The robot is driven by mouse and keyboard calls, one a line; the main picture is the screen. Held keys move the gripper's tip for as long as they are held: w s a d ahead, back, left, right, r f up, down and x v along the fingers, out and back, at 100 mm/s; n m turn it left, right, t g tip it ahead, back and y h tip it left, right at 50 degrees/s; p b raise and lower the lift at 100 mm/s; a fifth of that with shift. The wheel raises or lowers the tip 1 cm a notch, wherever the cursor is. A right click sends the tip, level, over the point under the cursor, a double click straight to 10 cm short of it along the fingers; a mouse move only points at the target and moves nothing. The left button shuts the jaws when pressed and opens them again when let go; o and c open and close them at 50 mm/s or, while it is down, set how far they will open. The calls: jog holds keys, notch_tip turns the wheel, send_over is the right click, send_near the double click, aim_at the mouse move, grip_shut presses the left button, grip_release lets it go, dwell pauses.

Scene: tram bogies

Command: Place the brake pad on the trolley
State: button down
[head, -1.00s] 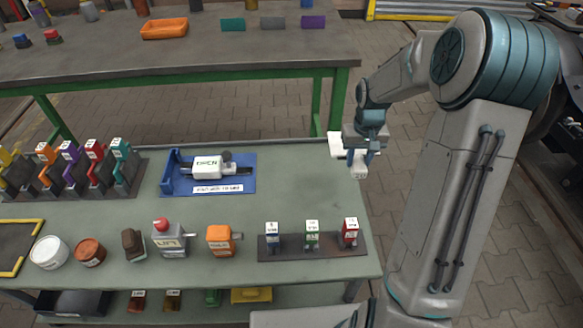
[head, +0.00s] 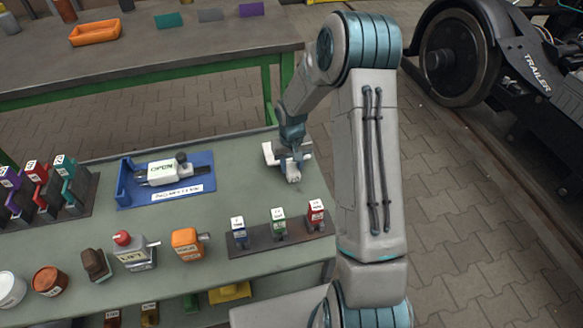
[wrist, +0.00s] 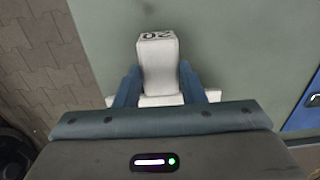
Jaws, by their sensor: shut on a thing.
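My gripper (head: 290,158) is shut on a white block with a wider white plate, which I take to be the brake pad (head: 293,174). In the wrist view the pad (wrist: 157,62) sits between the two blue fingers, with a dark marking on its end face. The pad is over the far right part of a green-topped bench (head: 225,190) with a lower shelf, which I take to be the trolley. I cannot tell whether the pad touches the top.
A blue fixture (head: 198,197) holds a grey-white device left of the gripper. A dark rack (head: 260,246) with three tagged blocks stands in front. An orange block (head: 187,243) and other items line the front edge. A black bogie (head: 510,75) marked TRAILER is at upper right.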

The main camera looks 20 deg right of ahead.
jog(key=shift+f, duration=0.65)
jog(key=shift+f, duration=0.15)
jog(key=c, duration=0.9)
grip_release()
